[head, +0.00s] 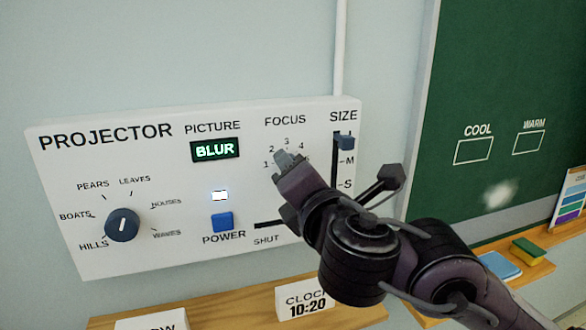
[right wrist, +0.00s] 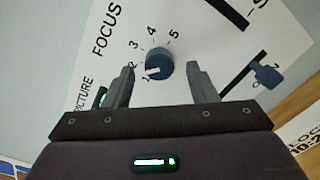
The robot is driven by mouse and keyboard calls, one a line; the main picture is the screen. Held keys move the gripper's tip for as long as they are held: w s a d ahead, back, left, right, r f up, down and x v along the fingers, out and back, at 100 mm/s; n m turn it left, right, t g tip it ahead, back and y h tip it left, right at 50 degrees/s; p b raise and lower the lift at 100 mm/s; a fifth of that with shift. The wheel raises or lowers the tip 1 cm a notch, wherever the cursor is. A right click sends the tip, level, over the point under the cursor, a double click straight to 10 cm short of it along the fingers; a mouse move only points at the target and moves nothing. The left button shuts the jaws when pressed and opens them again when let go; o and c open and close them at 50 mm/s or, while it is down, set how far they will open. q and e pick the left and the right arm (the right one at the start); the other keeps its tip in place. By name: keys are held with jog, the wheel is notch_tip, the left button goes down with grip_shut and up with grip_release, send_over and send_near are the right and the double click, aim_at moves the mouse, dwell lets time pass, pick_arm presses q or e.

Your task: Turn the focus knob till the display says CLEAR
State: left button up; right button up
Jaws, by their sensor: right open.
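The focus knob (right wrist: 158,60) is a round dark blue dial with a white pointer mark, on the white projector panel (head: 110,262). In the right wrist view its mark points toward the 1 on a scale from 1 to 5. My right gripper (right wrist: 161,68) is open, its fingers on either side of the knob with gaps showing; I cannot tell how deep they reach. In the head view my right gripper (head: 288,160) covers the knob. The display (head: 215,150) reads BLUR in light letters on black. My left gripper is not in view.
On the panel are a picture dial (head: 122,225), a blue power button (head: 222,221) below a lit lamp, and a size slider (head: 345,142). A second slider handle (right wrist: 265,75) lies right of the gripper. A wooden ledge (head: 240,307) with a clock card runs below.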

jog(key=p+v, duration=0.1)
jog(key=v, duration=0.4)
jog(key=shift+s, duration=0.3)
jog(key=shift+d, duration=0.1)
